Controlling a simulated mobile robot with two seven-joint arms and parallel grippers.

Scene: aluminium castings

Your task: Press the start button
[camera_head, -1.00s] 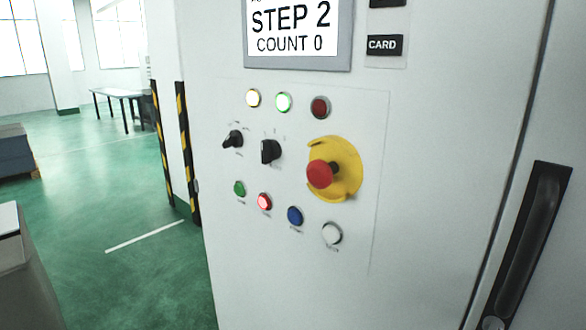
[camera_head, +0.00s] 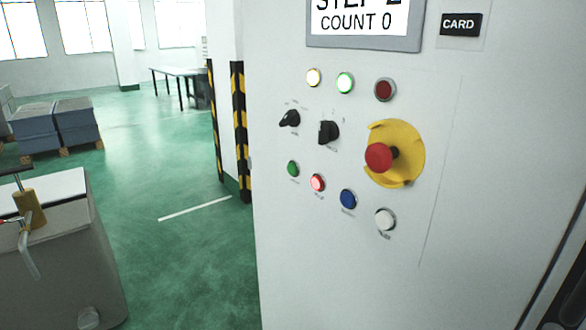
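The control panel (camera_head: 300,240) is the front of a light grey cabinet. Its lower row holds a green button (camera_head: 293,168), a lit red button (camera_head: 317,183), a blue button (camera_head: 348,199) and a white button (camera_head: 385,219). The green button is unlit; the labels are too small to read. A red mushroom button (camera_head: 379,157) sits on a yellow guard (camera_head: 408,150). The screen (camera_head: 362,20) shows "COUNT 0", with its upper line cut off. Neither gripper is in view, and nothing touches the panel.
Lit yellow and green lamps and a dark red lamp (camera_head: 385,89) sit above two black selector knobs (camera_head: 328,132). Yellow-black striped posts (camera_head: 240,130) stand left of the cabinet. A grey unit (camera_head: 65,260) stands at lower left. Green floor between is clear.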

